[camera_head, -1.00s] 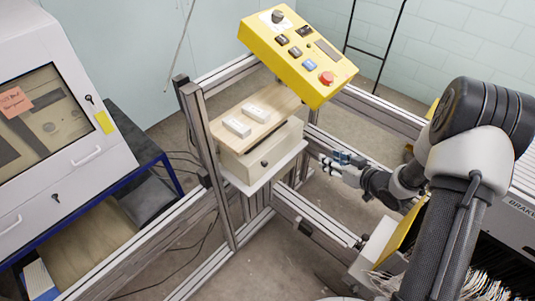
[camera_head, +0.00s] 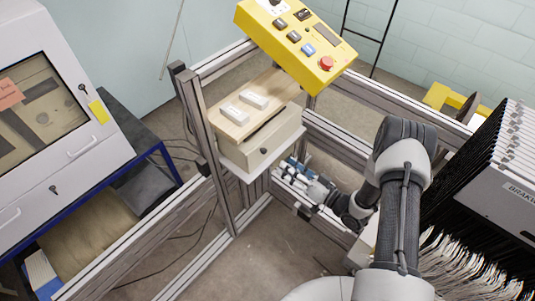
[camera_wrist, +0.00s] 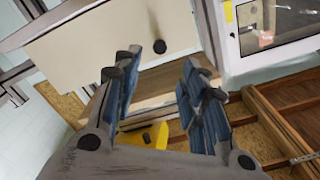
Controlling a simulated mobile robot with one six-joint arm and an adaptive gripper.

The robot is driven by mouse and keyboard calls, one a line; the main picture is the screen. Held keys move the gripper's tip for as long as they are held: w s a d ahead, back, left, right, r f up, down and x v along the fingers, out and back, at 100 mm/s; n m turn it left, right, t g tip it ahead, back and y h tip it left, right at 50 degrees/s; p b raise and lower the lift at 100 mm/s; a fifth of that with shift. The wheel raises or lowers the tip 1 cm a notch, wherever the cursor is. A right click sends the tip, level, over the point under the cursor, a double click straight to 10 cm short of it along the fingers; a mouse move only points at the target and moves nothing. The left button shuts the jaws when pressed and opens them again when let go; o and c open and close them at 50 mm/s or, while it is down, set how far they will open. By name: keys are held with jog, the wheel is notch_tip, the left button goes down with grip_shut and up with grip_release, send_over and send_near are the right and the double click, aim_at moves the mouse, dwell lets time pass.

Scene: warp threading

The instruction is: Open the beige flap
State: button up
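The beige flap (camera_head: 275,142) is the upright front of a beige box under a wooden board. A small dark knob (camera_head: 264,151) sits on it, and a dark line runs along its top edge. In the wrist view the flap (camera_wrist: 95,50) fills the upper left, with the knob (camera_wrist: 159,46) near the fingertips. My gripper (camera_head: 285,168) is just right of and below the flap. In the wrist view my gripper (camera_wrist: 170,68) has its two blue-padded fingers apart with nothing between them. Contact with the knob cannot be told.
The box stands on a white shelf (camera_head: 250,175) fixed to an aluminium frame (camera_head: 206,150). Two white blocks (camera_head: 236,114) lie on the wooden board. A yellow control panel (camera_head: 297,48) hangs above right. Frame rails (camera_head: 345,150) run beside my arm. A white cabinet (camera_head: 60,110) stands left.

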aim_at(265, 152)
jog(key=b+x, duration=0.1)
jog(key=x, duration=0.9)
grip_shut()
dwell(0.5)
